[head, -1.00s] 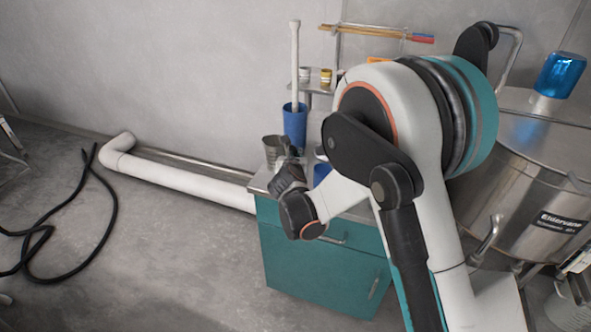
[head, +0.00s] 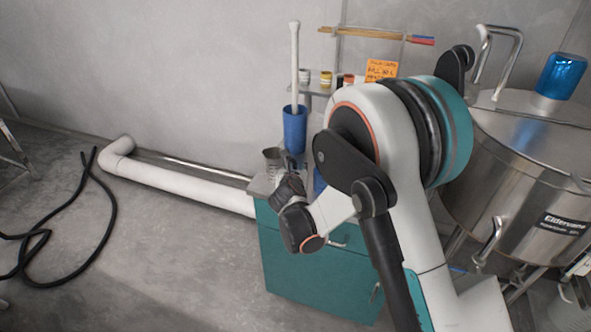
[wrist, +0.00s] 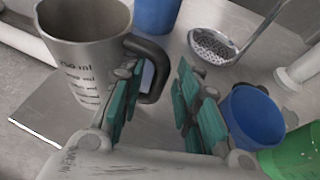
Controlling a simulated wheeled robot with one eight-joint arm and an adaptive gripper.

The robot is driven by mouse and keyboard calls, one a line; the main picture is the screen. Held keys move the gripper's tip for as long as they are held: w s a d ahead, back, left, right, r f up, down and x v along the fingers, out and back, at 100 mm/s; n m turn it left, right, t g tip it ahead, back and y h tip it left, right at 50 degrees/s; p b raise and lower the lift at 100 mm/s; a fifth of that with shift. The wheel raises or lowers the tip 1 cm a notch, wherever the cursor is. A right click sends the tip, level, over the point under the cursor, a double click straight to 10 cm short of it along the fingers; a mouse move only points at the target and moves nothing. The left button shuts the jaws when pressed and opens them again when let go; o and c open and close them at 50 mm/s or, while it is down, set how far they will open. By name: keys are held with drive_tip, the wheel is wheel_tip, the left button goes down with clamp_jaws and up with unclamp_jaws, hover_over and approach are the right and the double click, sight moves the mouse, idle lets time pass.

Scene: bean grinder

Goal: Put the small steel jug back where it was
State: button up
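The small steel jug (wrist: 85,60) shows at the upper left of the wrist view, with measuring marks on its side and a dark handle (wrist: 157,60) towards my gripper. In the head view the jug (head: 271,157) is at the left end of the teal cabinet's top, its lower part hidden by my gripper. My gripper (wrist: 160,105) has its teal finger pads apart. The handle lies at the gap between them, closer to the left finger, with a gap to the right one. The gripper (head: 286,184) also shows in the head view, beside the jug.
A tall blue cup (head: 295,130) with a white stick stands behind the jug. In the wrist view, a blue bowl-like cup (wrist: 252,118) and a green object (wrist: 292,155) are right of my gripper; a perforated ladle (wrist: 212,46) lies beyond. A big steel vessel (head: 515,160) stands right.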

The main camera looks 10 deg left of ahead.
drive_tip(key=shift+r, duration=0.15)
drive_tip(key=p+v, duration=0.3)
drive_tip(key=v, duration=0.9)
